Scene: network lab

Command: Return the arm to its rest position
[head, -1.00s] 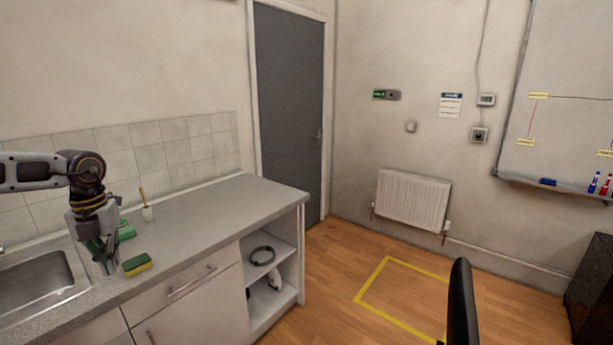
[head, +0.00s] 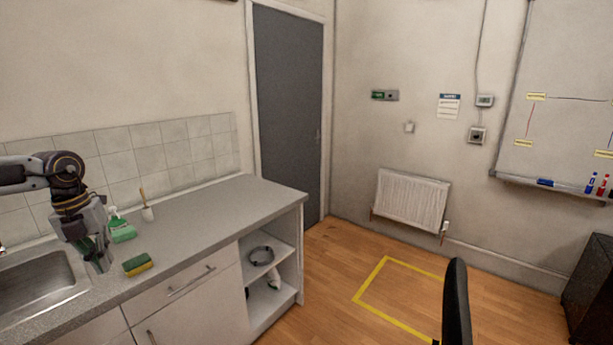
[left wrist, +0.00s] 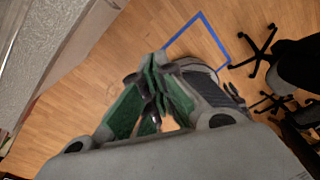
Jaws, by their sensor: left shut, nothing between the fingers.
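My left arm comes in from the left in the head view. My left gripper (head: 100,262) hangs fingers down above the counter, between the sink and the sponge. In the left wrist view, its green-padded fingers (left wrist: 157,95) are closed together with nothing held between them. Wooden floor shows beyond the fingertips in that view. My right gripper is in neither view.
The sink (head: 35,283) is at left. An office chair (head: 457,300) stands right.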

